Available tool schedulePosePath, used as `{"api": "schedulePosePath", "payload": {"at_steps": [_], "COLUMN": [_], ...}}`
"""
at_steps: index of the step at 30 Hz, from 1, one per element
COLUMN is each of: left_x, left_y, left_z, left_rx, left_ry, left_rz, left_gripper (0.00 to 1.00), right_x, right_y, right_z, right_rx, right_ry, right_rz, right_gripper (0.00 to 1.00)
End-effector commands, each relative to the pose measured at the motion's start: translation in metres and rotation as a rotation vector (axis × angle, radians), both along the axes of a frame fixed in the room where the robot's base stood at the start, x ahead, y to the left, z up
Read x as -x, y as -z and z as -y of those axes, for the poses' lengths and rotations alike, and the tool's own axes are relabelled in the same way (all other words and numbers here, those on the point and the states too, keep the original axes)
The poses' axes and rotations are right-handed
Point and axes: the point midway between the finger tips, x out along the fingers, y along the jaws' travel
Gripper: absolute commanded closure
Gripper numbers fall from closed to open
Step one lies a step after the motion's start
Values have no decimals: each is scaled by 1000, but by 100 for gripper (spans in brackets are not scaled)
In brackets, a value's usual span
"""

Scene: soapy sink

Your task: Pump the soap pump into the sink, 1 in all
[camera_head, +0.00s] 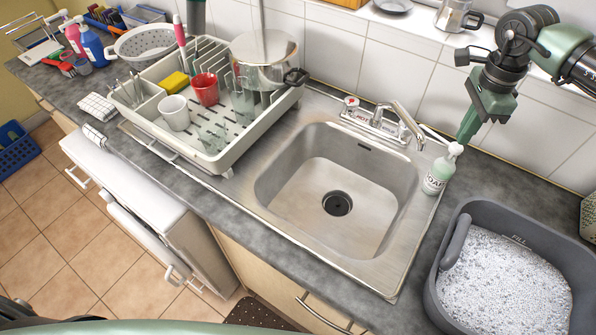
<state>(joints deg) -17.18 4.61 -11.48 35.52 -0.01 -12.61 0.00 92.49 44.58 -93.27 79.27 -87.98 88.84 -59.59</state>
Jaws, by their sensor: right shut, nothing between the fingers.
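The soap pump (437,173) is a pale green bottle with a white pump head and a label reading SOAP. It stands upright at the right rim of the steel sink (320,185), beside the tap. The sink basin is empty, with a dark drain at its bottom. My right gripper (467,138) is shut and empty. It points down, and its tip shows just above and to the right of the pump head. I cannot tell whether it touches the pump. My left gripper is not in view.
The tap (400,122) stands behind the basin, left of the soap pump. A grey tub (447,290) of speckled granules sits on the counter at right. A dish rack (215,160) with cups and a pot stands left of the sink. The tiled wall is close behind.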

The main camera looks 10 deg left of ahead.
Motion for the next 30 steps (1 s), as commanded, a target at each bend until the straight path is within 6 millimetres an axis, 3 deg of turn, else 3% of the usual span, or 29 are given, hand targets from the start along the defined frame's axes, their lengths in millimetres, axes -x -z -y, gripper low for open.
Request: {"api": "schedulePosePath", "payload": {"at_steps": [25,30], "left_x": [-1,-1], "left_y": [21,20], "left_z": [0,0], "left_rx": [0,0], "left_ry": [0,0], "left_rz": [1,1], "left_gripper": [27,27], "right_x": [1,1], "right_y": [32,31], "right_z": [0,0], "right_rx": [0,0], "right_ry": [0,0], "right_rz": [-2,-3], "right_gripper": [100,100]}}
